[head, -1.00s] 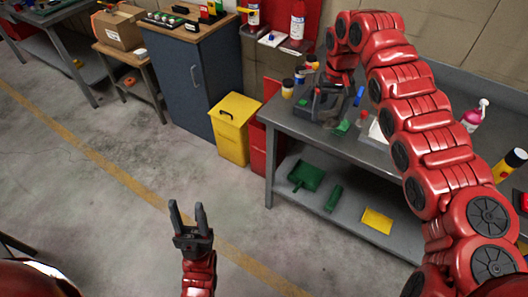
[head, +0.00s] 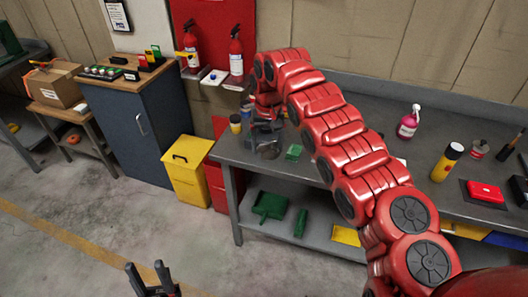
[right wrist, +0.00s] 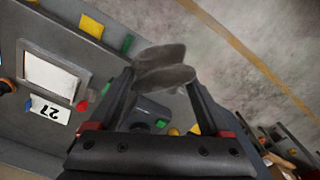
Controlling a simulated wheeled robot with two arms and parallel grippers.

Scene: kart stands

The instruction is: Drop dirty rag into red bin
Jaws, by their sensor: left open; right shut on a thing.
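The dirty rag (right wrist: 165,68) is a grey, crumpled cloth between the fingertips of my right gripper (right wrist: 163,75) in the right wrist view. In the head view, my right gripper (head: 264,136) is over the left end of the workbench, partly hidden by my arm. The rag is hard to tell apart there. The red bin (head: 217,186) stands on the floor between the yellow bin and the bench; a red panel behind it looks like a raised lid. Its inside is not clearly visible. My left gripper (head: 153,281) is open and empty at the bottom edge.
The yellow bin (head: 187,172) is shut, beside the blue cabinet (head: 138,125). The grey workbench (head: 395,144) carries a pink spray bottle (head: 408,122), a yellow can (head: 446,162) and a red box (head: 485,191). Green items lie on its lower shelf. The floor at left is clear.

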